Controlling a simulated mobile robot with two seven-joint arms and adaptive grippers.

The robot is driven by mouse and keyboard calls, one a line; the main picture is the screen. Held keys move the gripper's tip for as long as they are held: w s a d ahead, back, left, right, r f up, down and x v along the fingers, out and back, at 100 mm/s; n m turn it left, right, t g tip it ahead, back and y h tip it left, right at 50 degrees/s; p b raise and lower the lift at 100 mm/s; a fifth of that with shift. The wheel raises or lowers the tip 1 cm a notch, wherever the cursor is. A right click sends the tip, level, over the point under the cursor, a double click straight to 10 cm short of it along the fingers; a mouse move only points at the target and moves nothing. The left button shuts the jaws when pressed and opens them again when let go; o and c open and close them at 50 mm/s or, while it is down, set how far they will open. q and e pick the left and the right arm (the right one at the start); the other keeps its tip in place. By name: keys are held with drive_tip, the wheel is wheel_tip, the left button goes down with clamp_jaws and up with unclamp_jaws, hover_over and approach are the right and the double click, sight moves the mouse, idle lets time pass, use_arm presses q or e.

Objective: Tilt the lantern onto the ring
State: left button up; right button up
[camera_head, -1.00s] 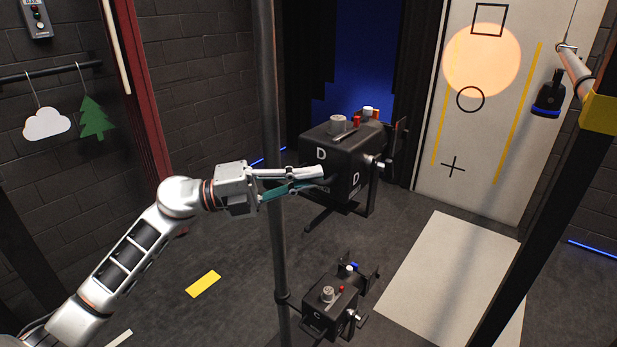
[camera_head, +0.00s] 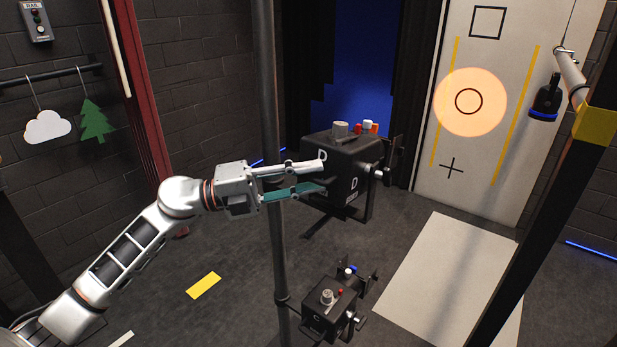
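The lantern D (camera_head: 342,172) is a black box on a stand, marked with white D letters, in the middle of the head view. Its round orange light spot (camera_head: 494,104) falls on the white panel. The black ring (camera_head: 469,113) lies inside the spot, close to its middle. My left gripper (camera_head: 324,175) is at the left side of lantern D. Its white and teal fingers are spread, with a gap between them. Whether the fingertips touch the lantern is hard to tell. My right gripper is out of view.
A smaller lantern C (camera_head: 330,309) stands below lantern D. A dark vertical pole (camera_head: 274,240) stands behind my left gripper. A black square (camera_head: 487,22) and a cross (camera_head: 451,168) mark the panel above and below the ring. A control box (camera_head: 35,20) hangs on the left wall.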

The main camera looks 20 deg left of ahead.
use_arm(q)
drive_tip(key=v, duration=1.2)
idle(0.5)
wheel_tip(320, 180, down, 26)
drive_tip(key=s+d+n+t+y, duration=0.15)
drive_tip(key=n+t+y, duration=0.9)
drive_tip(key=n, duration=1.15)
drive_tip(key=s+d+f+n+g+y, duration=0.2)
drive_tip(key=s+d+f+n+g, duration=0.1)
drive_tip(key=s+f, duration=0.5)
drive_tip(key=s+d+f+n+g+y, duration=0.2)
drive_tip(key=s+f, duration=0.5)
drive_tip(key=f, duration=0.4)
drive_tip(key=d+n+g, duration=0.1)
drive_tip(key=g, duration=0.1)
drive_tip(key=shift+s+g+y, duration=0.35)
drive_tip(key=shift+s, duration=0.05)
